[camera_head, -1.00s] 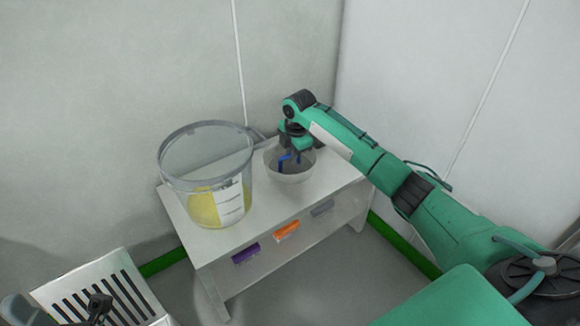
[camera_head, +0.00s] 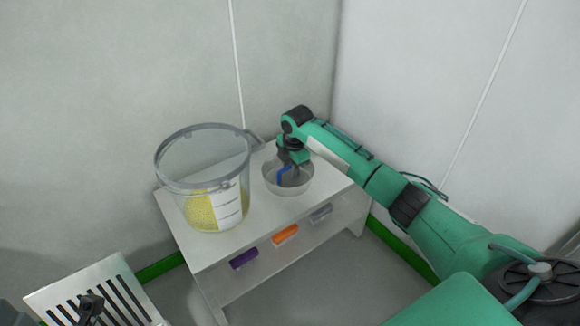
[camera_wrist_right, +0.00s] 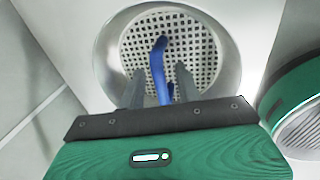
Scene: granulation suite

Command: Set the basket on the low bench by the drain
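The basket (camera_head: 269,188) is a round grey metal bowl with a perforated bottom and a blue handle. It stands upright on the white low bench (camera_head: 205,257), right of the clear bucket. My right gripper (camera_head: 289,166) reaches down over the basket. In the right wrist view, its two fingers (camera_wrist_right: 158,85) stand apart on either side of the blue handle (camera_wrist_right: 158,62), with small gaps showing. The perforated bottom (camera_wrist_right: 200,50) is empty. A dark part (camera_head: 91,306) at the lower left may belong to my left gripper; its fingers are not clear.
A clear bucket (camera_head: 175,165) with yellow granules stands on the bench left of the basket. A white slotted panel (camera_head: 112,268) is at the lower left. Walls close in behind and right.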

